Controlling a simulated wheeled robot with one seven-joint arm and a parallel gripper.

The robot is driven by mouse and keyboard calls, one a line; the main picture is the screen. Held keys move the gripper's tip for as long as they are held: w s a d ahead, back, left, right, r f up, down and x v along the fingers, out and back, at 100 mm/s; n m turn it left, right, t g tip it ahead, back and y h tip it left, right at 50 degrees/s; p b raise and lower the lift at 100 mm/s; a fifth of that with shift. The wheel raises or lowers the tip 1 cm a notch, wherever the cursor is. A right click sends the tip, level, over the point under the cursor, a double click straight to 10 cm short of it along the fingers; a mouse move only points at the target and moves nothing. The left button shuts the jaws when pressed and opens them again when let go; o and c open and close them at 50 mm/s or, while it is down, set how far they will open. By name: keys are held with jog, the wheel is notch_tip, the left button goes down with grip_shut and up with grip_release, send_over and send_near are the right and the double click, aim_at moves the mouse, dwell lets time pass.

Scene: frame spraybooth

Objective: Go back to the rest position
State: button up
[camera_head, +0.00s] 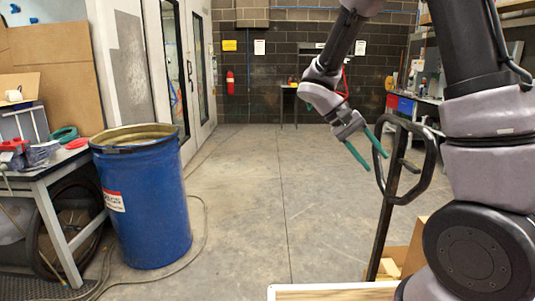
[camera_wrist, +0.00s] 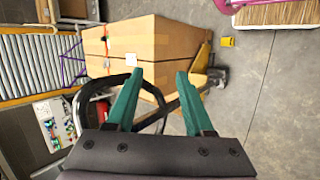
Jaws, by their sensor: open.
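My gripper (camera_head: 377,163) is in the air in the head view, right of centre, with its two green fingers pointing down and to the right. The fingers are apart, with nothing between them. In the wrist view my gripper (camera_wrist: 159,74) also shows open and empty. A black loop handle (camera_head: 432,162) on a dark upright post stands just right of the fingers in the head view. In the wrist view the black loop (camera_wrist: 93,88) passes behind the fingers; I cannot tell whether it touches them.
A blue drum (camera_head: 146,215) stands at left beside a work table (camera_head: 47,180). A large cardboard box (camera_wrist: 170,45) shows beyond the fingers in the wrist view. A red extinguisher (camera_head: 230,83) hangs on the back wall. The concrete floor (camera_head: 270,190) in the middle is clear.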

jog(key=s+a+r+m+t+y, duration=0.1)
jog(key=s+r+t+y, duration=0.4)
jog(key=r, duration=0.3)
jog(key=s+a+r+m+t+y, duration=0.1)
jog(key=s+r+t+y, duration=0.4)
jog(key=r, duration=0.3)
jog(key=shift+s, duration=0.35)
jog(key=shift+a, duration=0.1)
dwell(1.0)
